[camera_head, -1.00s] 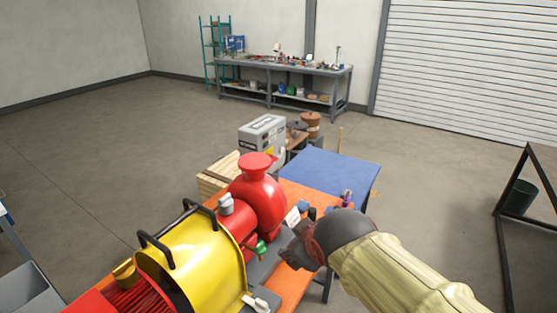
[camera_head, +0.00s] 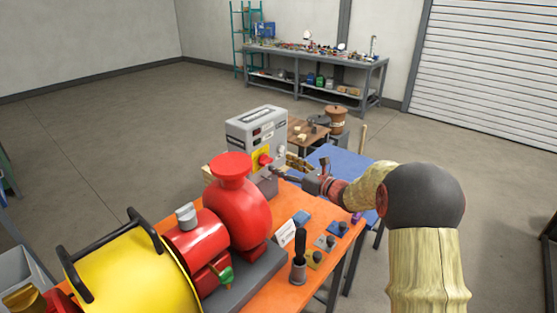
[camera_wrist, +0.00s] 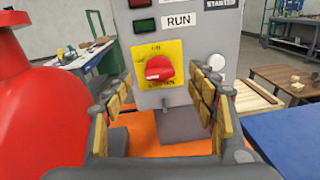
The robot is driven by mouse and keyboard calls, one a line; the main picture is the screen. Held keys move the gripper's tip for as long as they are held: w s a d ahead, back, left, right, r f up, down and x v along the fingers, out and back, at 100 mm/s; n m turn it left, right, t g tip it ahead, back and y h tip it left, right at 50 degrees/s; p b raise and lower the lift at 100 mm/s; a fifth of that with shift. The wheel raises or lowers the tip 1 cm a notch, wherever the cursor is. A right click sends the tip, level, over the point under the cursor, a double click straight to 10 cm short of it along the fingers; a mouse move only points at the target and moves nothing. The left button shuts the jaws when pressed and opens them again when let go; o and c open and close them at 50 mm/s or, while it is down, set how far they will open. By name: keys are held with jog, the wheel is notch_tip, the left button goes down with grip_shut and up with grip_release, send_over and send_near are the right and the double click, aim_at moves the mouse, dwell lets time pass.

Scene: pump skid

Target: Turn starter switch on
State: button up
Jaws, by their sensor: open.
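The starter box (camera_head: 256,135) is a grey cabinet standing at the far end of the orange skid bench. Its starter switch (camera_wrist: 159,68) is a red rotary knob on a yellow plate, centred in the wrist view; it also shows in the head view (camera_head: 264,159). A white mark shows on the knob's lower part; the plate's lettering is too small to read surely. My gripper (camera_wrist: 160,100) is open, with its padded fingers to the left and right of the knob in the picture. The fingers appear short of the knob and not touching it.
The red pump (camera_head: 238,205) stands close at the left of my gripper. A yellow guard (camera_head: 130,275) and a black-handled lever (camera_head: 299,255) are nearer on the bench. A blue table (camera_head: 340,165) is behind my arm. A white round button (camera_wrist: 217,61) is right of the knob.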

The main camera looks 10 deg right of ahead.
aim_at(269, 162)
jog(key=shift+n+y, duration=0.5)
jog(key=shift+n, duration=0.3)
jog(key=x, duration=0.2)
jog(key=f+x, duration=0.1)
jog(key=x, duration=0.2)
jog(key=b+x, duration=0.1)
jog(key=x, duration=0.1)
jog(key=shift+w+a+f, duration=0.15)
jog(key=shift+w, duration=0.2)
jog(key=shift+c, duration=0.6)
jog(key=c, duration=1.1)
